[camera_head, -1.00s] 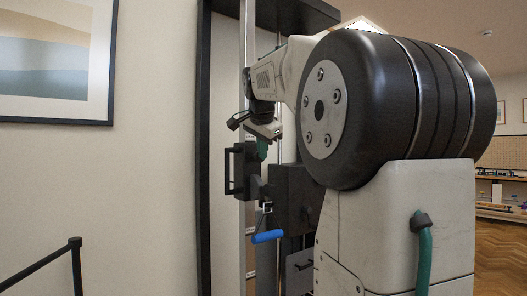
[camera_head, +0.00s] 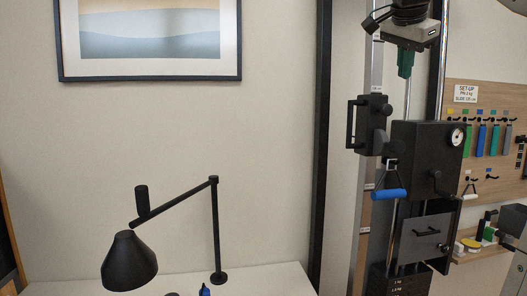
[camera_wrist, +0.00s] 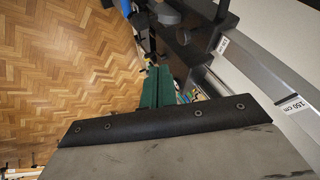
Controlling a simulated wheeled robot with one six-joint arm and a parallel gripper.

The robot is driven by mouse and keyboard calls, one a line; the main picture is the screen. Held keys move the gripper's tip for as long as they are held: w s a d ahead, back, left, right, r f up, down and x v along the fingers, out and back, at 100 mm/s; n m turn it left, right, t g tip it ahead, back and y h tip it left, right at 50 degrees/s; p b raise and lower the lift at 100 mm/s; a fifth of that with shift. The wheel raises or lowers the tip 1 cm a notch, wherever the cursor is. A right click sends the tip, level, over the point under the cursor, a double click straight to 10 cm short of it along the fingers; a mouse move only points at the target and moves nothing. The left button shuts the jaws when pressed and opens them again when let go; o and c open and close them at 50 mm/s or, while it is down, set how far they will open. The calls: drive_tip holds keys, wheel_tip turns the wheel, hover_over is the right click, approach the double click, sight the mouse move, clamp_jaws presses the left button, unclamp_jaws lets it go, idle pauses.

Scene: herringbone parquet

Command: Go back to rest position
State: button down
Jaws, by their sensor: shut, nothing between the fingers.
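My gripper (camera_head: 405,66) is at the upper right of the head view, with green fingers pointing down and close together. It is shut with nothing between the fingers. It hangs above and in front of the black upright machine, apart from the black bracket with a handle (camera_head: 371,124). In the wrist view the green fingers (camera_wrist: 157,86) are at the middle, with parquet floor beyond and black machine parts near them. No object is seen in its grasp.
The machine's black box with a gauge (camera_head: 427,158) and a blue-handled pull (camera_head: 388,194) are below the gripper. A black lamp (camera_head: 130,262) stands over a white table (camera_head: 262,281) at left. A pegboard (camera_head: 490,100) with coloured items is at right. Parquet floor (camera_wrist: 60,60) looks open at left.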

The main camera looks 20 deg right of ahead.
drive_tip(key=a+f+n+g+y, duration=0.1)
drive_tip(key=a+f+n, duration=0.2)
drive_tip(key=f, duration=0.3)
drive_tip(key=s+a+f+n+y, duration=0.1)
drive_tip(key=a+f+n, duration=0.3)
drive_tip(key=f, duration=0.3)
drive_tip(key=a+f+n+g+y, duration=0.1)
drive_tip(key=a+f+n, duration=0.2)
drive_tip(key=f, duration=0.3)
drive_tip(key=s+a+f+n+y, duration=0.1)
drive_tip(key=s+a+f+n, duration=0.3)
drive_tip(key=s+a+f, duration=0.3)
drive_tip(key=s+a+f+n+g+y, duration=0.1)
drive_tip(key=s+a+f+n, duration=0.4)
drive_tip(key=a+f, duration=0.6)
drive_tip(key=shift+s+a+f+y, duration=0.15)
drive_tip(key=shift+s+f+y, duration=0.25)
drive_tip(key=shift+s+f, duration=1.1)
drive_tip(key=shift+w+f, duration=0.15)
drive_tip(key=shift+w, duration=0.05)
